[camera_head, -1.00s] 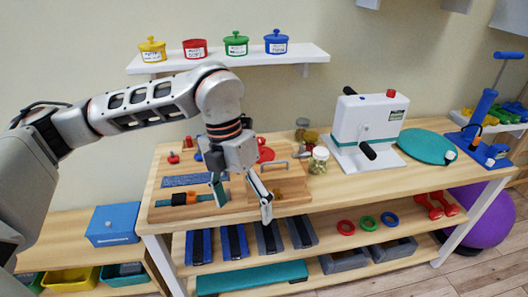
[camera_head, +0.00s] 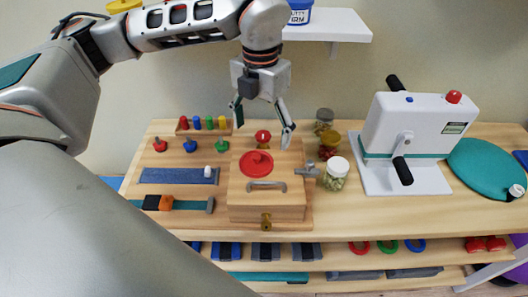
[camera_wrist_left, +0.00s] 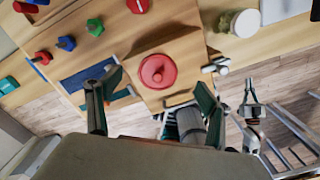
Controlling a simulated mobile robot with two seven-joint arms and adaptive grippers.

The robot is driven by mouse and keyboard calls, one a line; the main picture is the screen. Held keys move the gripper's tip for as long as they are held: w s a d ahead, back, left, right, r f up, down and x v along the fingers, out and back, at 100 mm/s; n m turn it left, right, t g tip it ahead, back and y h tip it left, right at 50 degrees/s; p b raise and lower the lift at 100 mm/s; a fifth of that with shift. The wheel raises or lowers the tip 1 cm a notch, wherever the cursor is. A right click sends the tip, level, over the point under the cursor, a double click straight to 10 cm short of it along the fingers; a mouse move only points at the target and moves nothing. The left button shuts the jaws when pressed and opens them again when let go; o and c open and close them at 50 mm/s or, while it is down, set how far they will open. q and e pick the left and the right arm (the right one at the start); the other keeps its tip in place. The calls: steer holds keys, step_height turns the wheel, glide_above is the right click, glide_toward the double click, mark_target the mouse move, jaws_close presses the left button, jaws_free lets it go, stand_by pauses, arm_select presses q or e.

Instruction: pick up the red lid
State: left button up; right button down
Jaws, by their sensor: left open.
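The red lid (camera_head: 256,164) is a round disc with a small knob, lying on top of a wooden box (camera_head: 266,207) with a grey handle. It also shows in the left wrist view (camera_wrist_left: 158,71), near the middle. My left gripper (camera_head: 262,122) is open and empty, pointing down above and slightly behind the lid in the head view. In the left wrist view its fingers (camera_wrist_left: 152,98) stand wide apart, with the lid between and beyond them. The gripper and lid look apart.
Glass jars (camera_head: 335,174) stand right of the box, and a grey latch (camera_head: 307,170) projects from its right side. Coloured pegs (camera_head: 203,123) and knobs (camera_head: 190,146) are to the left. A white crank machine (camera_head: 412,135) is farther right. The table front (camera_head: 370,215) is clear.

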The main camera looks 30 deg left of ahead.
mark_target(257, 155)
arm_select(q)
steer(key=shift+s+f, duration=0.35)
steer(key=shift+f, duration=0.55)
steer(key=f, duration=0.2)
steer(key=s+f, duration=0.1)
steer(key=f, duration=0.1)
steer(key=shift+s+a+f, duration=0.1)
steer(key=shift+f, duration=0.5)
steer(key=c, duration=0.9)
arm_select(e)
steer(key=shift+s+r, duration=0.1)
steer(key=shift+r, duration=0.2)
